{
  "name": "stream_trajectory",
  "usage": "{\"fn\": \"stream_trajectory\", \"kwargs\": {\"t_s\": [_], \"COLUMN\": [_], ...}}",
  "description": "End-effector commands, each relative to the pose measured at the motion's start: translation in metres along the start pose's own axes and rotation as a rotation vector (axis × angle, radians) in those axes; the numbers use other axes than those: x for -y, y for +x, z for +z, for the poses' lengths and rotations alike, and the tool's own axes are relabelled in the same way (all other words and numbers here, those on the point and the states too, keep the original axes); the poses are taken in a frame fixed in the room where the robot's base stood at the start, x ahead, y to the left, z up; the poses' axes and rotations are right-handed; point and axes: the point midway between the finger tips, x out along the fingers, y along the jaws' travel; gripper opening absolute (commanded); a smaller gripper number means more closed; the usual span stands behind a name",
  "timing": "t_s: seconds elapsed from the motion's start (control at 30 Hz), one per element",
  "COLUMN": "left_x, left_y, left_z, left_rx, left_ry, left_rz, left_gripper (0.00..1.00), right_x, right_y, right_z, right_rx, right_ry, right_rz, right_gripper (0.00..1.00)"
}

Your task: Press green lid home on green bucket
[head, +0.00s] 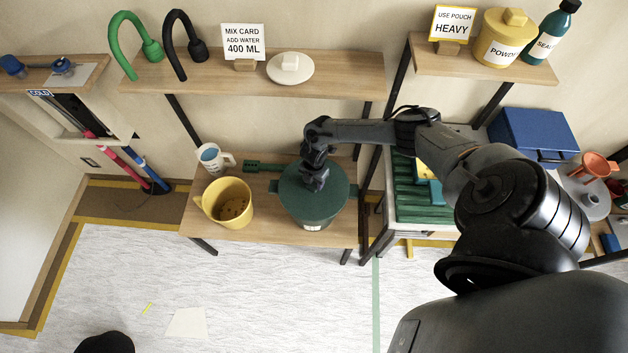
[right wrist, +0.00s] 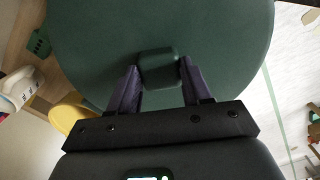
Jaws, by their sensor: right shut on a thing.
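The green lid (head: 335,188) lies over the top of the green bucket (head: 312,221) on the low wooden table. Whether the lid is seated all round cannot be told from here. My right gripper (head: 314,182) is above the lid, its fingers shut on the lid's square knob. The right wrist view shows the knob (right wrist: 158,70) between the two purple fingers, with the wide lid face (right wrist: 215,35) behind. The bucket is hidden in that view. My left gripper is not in view.
A yellow bucket (head: 228,203) with a handle stands left of the green bucket, and a white measuring cup (head: 213,159) is behind it. A green slotted tool (head: 262,167) lies behind. The shelf above holds a white lid (head: 290,68) and a mix card (head: 243,42).

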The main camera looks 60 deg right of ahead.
Motion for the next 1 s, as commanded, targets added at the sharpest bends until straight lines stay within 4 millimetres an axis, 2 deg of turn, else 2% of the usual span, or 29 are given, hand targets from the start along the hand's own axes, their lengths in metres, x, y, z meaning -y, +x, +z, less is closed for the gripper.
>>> {"fn": "stream_trajectory", "kwargs": {"t_s": [0.17,0.2,0.37,0.73,0.87,1.0], "left_x": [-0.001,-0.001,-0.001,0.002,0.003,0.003], "left_y": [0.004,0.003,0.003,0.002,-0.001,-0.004], "left_z": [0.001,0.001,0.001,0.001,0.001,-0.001], "left_rx": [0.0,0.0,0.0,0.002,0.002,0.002], "left_ry": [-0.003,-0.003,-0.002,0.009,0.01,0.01], "left_rz": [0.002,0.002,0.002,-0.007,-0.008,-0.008], "left_gripper": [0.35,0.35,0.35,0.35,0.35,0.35], "right_x": [0.0,0.0,0.0,0.0,0.0,-0.001], "right_y": [0.005,0.004,0.004,0.0,-0.013,-0.036], "right_z": [0.0,0.0,0.0,0.001,0.001,0.001], "right_rx": [0.0,0.0,0.0,0.0,0.001,0.001], "right_ry": [0.0,0.0,0.0,0.001,-0.001,-0.001], "right_rz": [0.0,0.0,0.0,0.0,0.001,0.002], "right_gripper": [0.15,0.54,0.78,0.78,0.78,0.78]}}
